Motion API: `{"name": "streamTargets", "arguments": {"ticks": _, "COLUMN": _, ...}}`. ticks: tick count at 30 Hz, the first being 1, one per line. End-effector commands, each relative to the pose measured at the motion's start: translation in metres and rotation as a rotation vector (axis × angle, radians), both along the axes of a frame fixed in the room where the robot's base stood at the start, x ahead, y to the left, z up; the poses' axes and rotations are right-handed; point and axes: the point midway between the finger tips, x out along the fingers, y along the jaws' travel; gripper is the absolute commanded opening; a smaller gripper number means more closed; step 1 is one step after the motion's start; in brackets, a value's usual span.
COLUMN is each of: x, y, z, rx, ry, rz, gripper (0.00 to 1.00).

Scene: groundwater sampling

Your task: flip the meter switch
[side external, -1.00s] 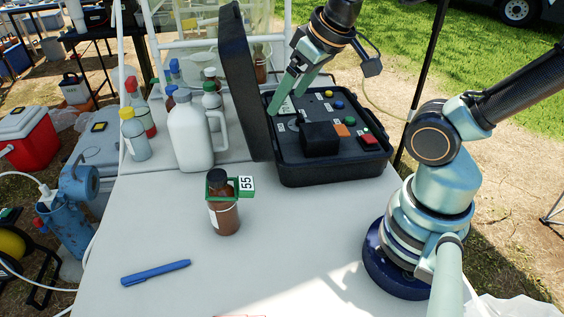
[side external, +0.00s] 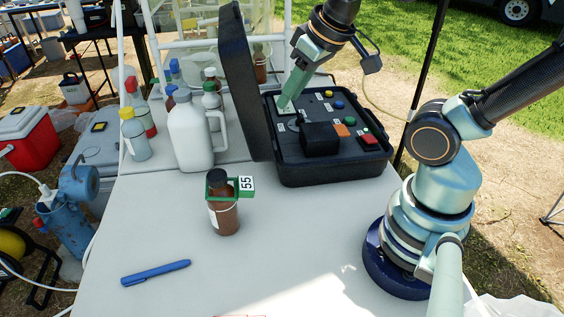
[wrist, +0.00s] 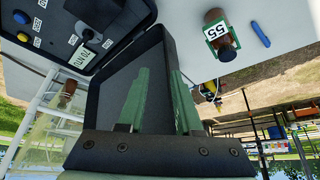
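The open black meter case (side external: 335,175) stands on the table at the back right. It also shows at the upper left of the wrist view (wrist: 108,52). Its panel carries coloured buttons, a black block (side external: 320,139) and a pale label plate (side external: 287,103); I cannot make out which part is the switch. My gripper (side external: 283,106) points down at the panel's left part, near the pale plate and the raised lid. In the wrist view the two green fingers (wrist: 160,70) stand apart with nothing between them. I cannot tell whether the fingertips touch the panel.
The raised lid (side external: 246,85) stands left of my gripper. A white jug (side external: 190,135) and several bottles stand farther left. A brown bottle (side external: 226,219) with a green tag and a blue pen (side external: 156,272) are on the table's front part, with clear room around them.

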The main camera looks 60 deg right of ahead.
Motion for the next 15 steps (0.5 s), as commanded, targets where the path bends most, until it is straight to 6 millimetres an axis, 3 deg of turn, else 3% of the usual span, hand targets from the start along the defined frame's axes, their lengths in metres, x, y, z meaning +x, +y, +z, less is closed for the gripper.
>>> {"name": "streamTargets", "arguments": {"ticks": 1, "x": 0.001, "y": -0.007, "z": -0.001, "rx": -0.001, "ry": 0.020, "rz": -0.024, "gripper": 0.11}}
{"name": "streamTargets", "arguments": {"ticks": 2, "x": 0.001, "y": -0.013, "z": -0.001, "rx": -0.001, "ry": 0.034, "rz": -0.041, "gripper": 0.00}}
{"name": "streamTargets", "arguments": {"ticks": 8, "x": -0.002, "y": -0.071, "z": -0.003, "rx": 0.019, "ry": 0.188, "rz": -0.224, "gripper": 0.00}}
{"name": "streamTargets", "arguments": {"ticks": 15, "x": -0.024, "y": -0.151, "z": -0.009, "rx": 0.102, "ry": 0.400, "rz": -0.468, "gripper": 0.00}}
